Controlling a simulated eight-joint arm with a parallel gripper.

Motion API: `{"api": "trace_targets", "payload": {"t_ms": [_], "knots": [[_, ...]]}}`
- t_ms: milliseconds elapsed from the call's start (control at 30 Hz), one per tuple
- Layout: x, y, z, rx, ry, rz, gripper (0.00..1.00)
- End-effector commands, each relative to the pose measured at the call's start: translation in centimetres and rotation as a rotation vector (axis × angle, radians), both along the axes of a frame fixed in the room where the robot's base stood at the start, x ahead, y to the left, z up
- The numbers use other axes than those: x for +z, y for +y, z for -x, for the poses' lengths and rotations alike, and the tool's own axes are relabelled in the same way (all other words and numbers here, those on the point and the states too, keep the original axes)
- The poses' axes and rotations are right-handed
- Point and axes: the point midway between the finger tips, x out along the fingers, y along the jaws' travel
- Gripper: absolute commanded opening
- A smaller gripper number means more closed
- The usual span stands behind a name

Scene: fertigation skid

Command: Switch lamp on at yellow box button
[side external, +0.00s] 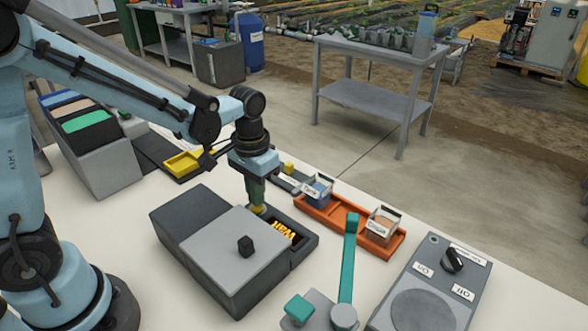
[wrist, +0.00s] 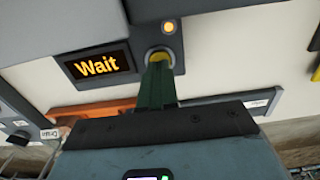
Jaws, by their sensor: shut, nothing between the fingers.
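A dark grey box (side external: 176,222) with a lighter grey lid stands on the white table. Its black display (side external: 278,231) reads "Wait" in amber, also in the wrist view (wrist: 97,66). Next to the display in the wrist view is a yellow button (wrist: 158,56) in a pale ring. A small round amber lamp (wrist: 168,27) beside it looks lit. My gripper (wrist: 160,68) is shut and empty, its green fingers pointing at the button and overlapping it. In the side view my gripper (side external: 258,205) is down at the box; I cannot tell whether the button is pressed in.
An orange tray (side external: 338,221) with labelled containers lies behind the box. A teal lever (side external: 348,258) and a control panel with a black knob (side external: 453,260) stand to the right. A yellow tray (side external: 183,164) and file-like bins (side external: 92,165) are at the left.

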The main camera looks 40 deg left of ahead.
Motion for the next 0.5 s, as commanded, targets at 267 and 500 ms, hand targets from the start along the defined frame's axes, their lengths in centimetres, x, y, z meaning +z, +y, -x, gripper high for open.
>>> {"api": "trace_targets", "payload": {"t_ms": [267, 500], "knots": [[2.1, 0.0, 0.0, 0.000, 0.000, 0.000, 0.00], [3.8, 0.0, 0.0, 0.000, 0.000, 0.000, 0.00]]}}
